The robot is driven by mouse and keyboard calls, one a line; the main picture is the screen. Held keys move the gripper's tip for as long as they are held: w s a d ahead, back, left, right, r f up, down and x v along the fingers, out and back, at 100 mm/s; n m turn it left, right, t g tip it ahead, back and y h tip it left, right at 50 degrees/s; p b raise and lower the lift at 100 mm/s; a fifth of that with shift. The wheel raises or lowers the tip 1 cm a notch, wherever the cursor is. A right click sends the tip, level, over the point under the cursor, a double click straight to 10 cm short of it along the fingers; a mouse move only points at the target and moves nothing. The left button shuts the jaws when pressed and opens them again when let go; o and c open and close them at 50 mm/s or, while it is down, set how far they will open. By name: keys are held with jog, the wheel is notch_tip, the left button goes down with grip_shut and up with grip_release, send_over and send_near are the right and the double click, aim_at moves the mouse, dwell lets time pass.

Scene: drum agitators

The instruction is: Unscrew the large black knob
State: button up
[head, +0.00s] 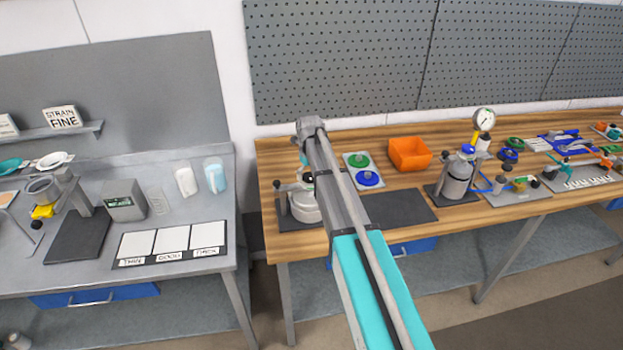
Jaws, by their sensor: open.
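A pale metal vessel (304,207) stands on a dark mat (290,222) at the left end of the wooden bench. A small black part (280,186) shows at its left side; I cannot tell whether it is the large black knob. My arm reaches across the picture to above the vessel and covers its right side. My gripper (306,176) points down from the wrist, just over the vessel's top, mostly hidden by the arm. It is open, and I see nothing held. Whether it touches the vessel is too small to tell.
A tray with green and blue discs (357,159) and an orange bin (409,153) lie right of my arm. A metal pot with a gauge (458,178) stands further right. A dark mat (402,207) is bare. A grey bench (190,272) is at left.

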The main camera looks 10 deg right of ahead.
jog(key=shift+f, duration=0.1)
dwell(0.3)
jog(key=c, duration=1.1)
jog(key=shift+d, duration=0.15)
